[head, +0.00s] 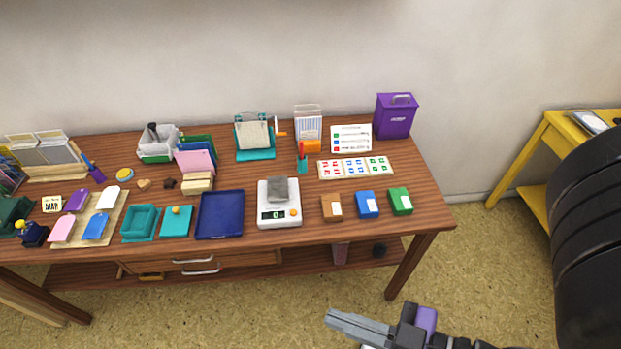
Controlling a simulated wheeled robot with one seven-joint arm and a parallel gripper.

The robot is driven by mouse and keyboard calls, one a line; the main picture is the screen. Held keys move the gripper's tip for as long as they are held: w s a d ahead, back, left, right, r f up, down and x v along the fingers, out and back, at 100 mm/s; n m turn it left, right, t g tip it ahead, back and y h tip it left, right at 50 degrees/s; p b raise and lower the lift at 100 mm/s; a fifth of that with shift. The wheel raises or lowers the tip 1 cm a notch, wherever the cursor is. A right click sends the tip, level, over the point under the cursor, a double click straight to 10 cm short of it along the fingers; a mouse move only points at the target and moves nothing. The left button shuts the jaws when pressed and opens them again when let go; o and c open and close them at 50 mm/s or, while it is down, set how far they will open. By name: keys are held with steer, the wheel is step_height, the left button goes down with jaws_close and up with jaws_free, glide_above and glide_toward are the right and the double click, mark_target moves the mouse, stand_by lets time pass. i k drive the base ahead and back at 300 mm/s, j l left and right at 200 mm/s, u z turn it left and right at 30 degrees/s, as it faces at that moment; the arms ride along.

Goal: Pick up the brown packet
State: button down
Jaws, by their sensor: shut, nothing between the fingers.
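The brown packet (331,208) stands on the wooden table near its front edge, right of the white scale (279,211). It has a white label on its front. A blue packet (367,205) and a green packet (400,201) stand in a row to its right, with small gaps between them. My gripper (330,318) is low in front of the table, over the floor. It is shut and empty, apart from the brown packet and nearer to me.
The scale carries a grey block (283,189). A dark blue tray (220,229) lies left of it. A card with coloured stamps (355,167) lies behind the packets, and a purple box (395,117) stands at the back right. Free tabletop (425,213) lies right of the green packet.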

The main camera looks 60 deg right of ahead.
mark_target(332, 208)
steer(key=k+z, duration=0.15)
steer(key=z, duration=0.3)
steer(key=k+z, duration=0.1)
steer(key=z, duration=0.4)
